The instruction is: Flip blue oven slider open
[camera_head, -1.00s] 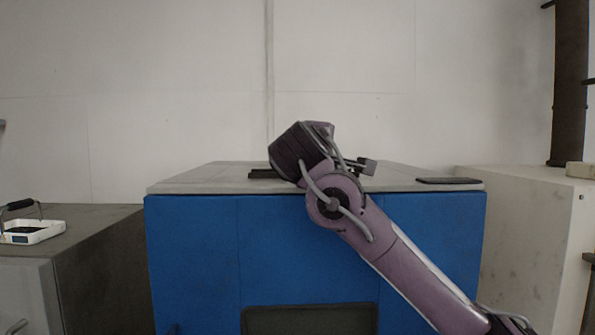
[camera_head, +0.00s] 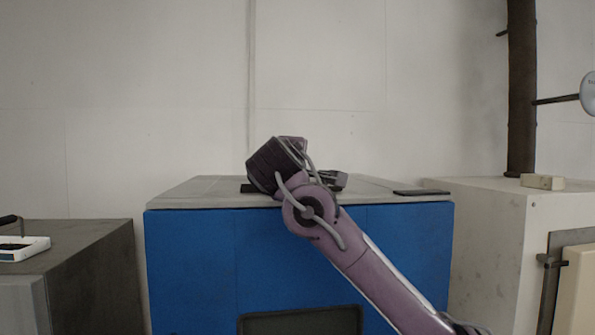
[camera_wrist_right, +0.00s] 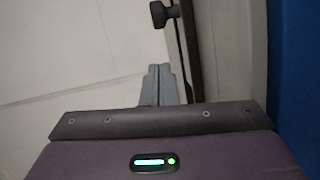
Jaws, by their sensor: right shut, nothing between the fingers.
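The blue oven (camera_head: 190,265) stands in front of me with a light grey top and a dark window low in its front. Its blue front also shows at the right edge of the wrist view (camera_wrist_right: 294,60). A dark slider-like bar with a knob (camera_wrist_right: 160,14) runs along the pale oven top in the wrist view. My right arm reaches over the oven's front edge, and its wrist hides much of the dark fitting (camera_head: 333,181) on top in the head view. My right gripper (camera_wrist_right: 157,72) is shut and empty, just left of the dark bar. My left gripper is out of view.
A dark flat piece (camera_head: 422,192) lies on the oven top at the right. A grey cabinet (camera_head: 85,265) with a white tray (camera_head: 25,250) stands left. A pale cabinet (camera_head: 500,225) with a small block (camera_head: 542,181) and dark post (camera_head: 521,90) stands right.

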